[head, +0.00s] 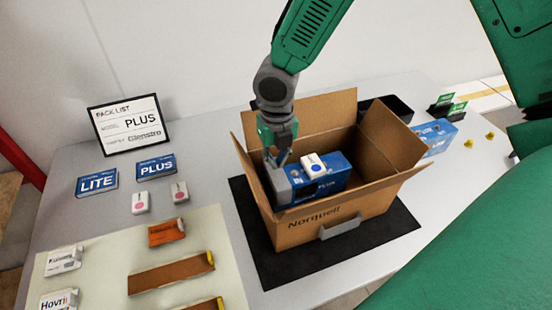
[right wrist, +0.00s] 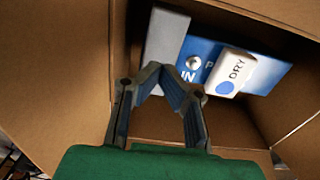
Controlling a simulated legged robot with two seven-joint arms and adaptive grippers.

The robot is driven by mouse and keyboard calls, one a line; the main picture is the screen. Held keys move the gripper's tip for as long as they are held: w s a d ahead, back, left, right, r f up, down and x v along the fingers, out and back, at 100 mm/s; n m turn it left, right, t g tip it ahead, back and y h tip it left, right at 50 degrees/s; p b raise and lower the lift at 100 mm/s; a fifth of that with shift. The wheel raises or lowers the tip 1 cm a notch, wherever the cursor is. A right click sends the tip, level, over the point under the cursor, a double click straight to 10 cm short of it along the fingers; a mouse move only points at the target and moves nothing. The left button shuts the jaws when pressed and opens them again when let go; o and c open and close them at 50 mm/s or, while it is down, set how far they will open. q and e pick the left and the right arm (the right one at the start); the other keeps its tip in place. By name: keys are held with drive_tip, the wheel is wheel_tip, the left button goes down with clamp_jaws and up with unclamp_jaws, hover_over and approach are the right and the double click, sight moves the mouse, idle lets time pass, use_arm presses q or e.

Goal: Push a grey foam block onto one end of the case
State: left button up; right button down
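The blue case (head: 328,184) lies inside an open cardboard box, with a white block bearing a blue dot (head: 313,166) on top. The white block reads DRY in the right wrist view (right wrist: 231,72). A grey foam block (head: 279,187) is at the case's left end; it also shows beside the blue case in the right wrist view (right wrist: 166,45). I cannot tell how fully it is seated. My right gripper (head: 279,160) reaches down into the box at the foam block. Its fingertips (right wrist: 161,69) come together, with nothing visible between them. My left gripper is not in view.
The cardboard box (head: 295,234) stands on a black mat (head: 264,270) with its flaps raised around my right gripper. A black bin (head: 390,106) and another blue box (head: 436,136) are behind it. Small cartons and a pack list sign (head: 126,123) stand left.

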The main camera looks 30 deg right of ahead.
drive_tip(key=shift+f+b, duration=0.55)
drive_tip(key=shift+f, duration=0.75)
idle(1.2)
drive_tip(key=shift+r, duration=0.1)
idle(0.3)
wheel_tip(320, 180, up, 6)
drive_tip(key=p, duration=0.6)
drive_tip(key=shift+p, duration=0.3)
